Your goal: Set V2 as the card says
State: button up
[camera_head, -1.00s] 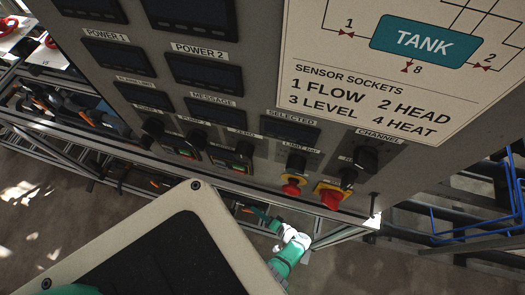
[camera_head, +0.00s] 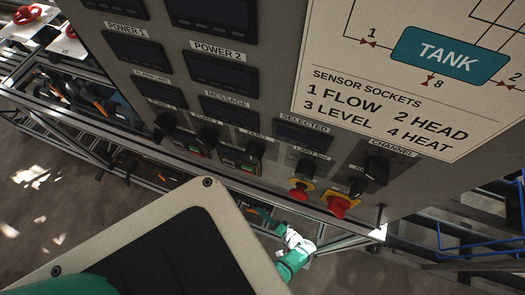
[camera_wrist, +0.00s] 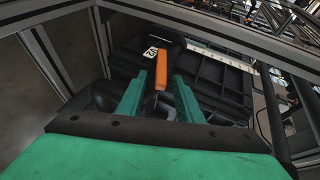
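An orange lever handle (camera_wrist: 161,78) with a small white tag (camera_wrist: 150,52) beside it shows in the wrist view; the tag appears to read V2, but it is tilted and small. My gripper (camera_wrist: 160,85) has its two green fingers apart, one on each side of the handle, with gaps visible. Whether the fingertips reach past the handle is hard to tell. In the head view my gripper is small and low, below the panel. A printed sheet (camera_head: 420,85) on the panel shows a TANK diagram and a sensor sockets list; no V2 setting is readable there.
A grey panel (camera_head: 265,110) with dark displays, knobs and red-yellow switches (camera_head: 340,206) fills the head view above my gripper. Metal frame rails and dark pipes surround the handle. Red handwheels (camera_head: 27,13) stand at the upper left. Blue rails (camera_head: 480,240) are at the right.

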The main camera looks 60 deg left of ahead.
jog(key=v, duration=1)
jog(key=shift+d, duration=0.2)
jog(key=shift+f, duration=0.1)
jog(key=shift+c, duration=0.6)
